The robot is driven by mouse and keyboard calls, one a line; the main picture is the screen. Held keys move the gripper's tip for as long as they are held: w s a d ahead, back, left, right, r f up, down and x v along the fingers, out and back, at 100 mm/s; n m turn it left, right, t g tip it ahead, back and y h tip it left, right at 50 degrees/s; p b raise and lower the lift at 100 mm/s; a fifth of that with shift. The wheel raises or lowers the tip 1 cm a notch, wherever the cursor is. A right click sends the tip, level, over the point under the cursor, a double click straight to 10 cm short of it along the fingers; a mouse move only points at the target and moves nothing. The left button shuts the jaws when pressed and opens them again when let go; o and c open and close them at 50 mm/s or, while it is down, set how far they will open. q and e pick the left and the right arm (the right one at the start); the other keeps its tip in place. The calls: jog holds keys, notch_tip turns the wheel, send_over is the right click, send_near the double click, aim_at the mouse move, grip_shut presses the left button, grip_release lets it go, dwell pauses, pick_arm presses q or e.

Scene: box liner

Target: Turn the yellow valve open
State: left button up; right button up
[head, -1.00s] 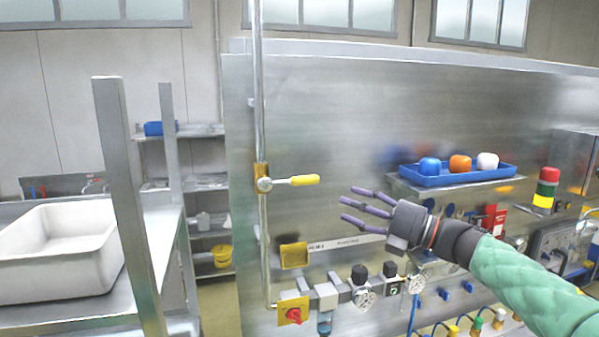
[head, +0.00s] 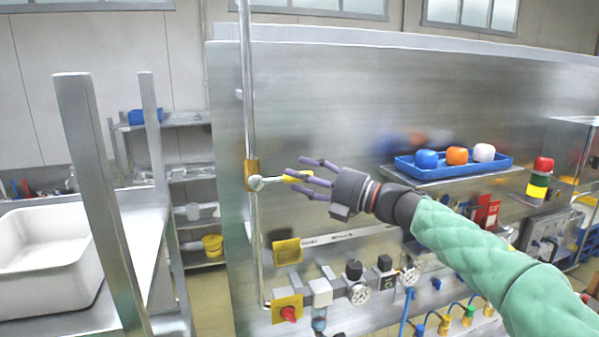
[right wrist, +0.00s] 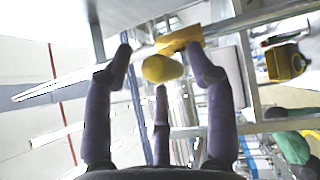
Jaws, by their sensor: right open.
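The yellow valve handle (head: 297,176) sticks out sideways to the right from a brass fitting (head: 252,175) on a vertical metal pipe. My right gripper (head: 302,178) reaches in from the right, its purple fingers spread at the outer end of the handle and partly hiding it. In the right wrist view the yellow handle (right wrist: 162,68) shows end-on between the open fingers (right wrist: 165,62), with the brass fitting behind it. I cannot tell whether any finger touches the handle. My left gripper is not in view.
A steel panel (head: 330,100) stands behind the pipe. A blue tray (head: 405,167) with blue, orange and white items sits on a shelf at right. Below are a red knob (head: 289,313) and gauges (head: 359,292). A white basin (head: 50,245) stands at left.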

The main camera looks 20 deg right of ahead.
jog(key=shift+w+a, duration=0.4)
grip_shut()
jog(key=shift+f, duration=0.15)
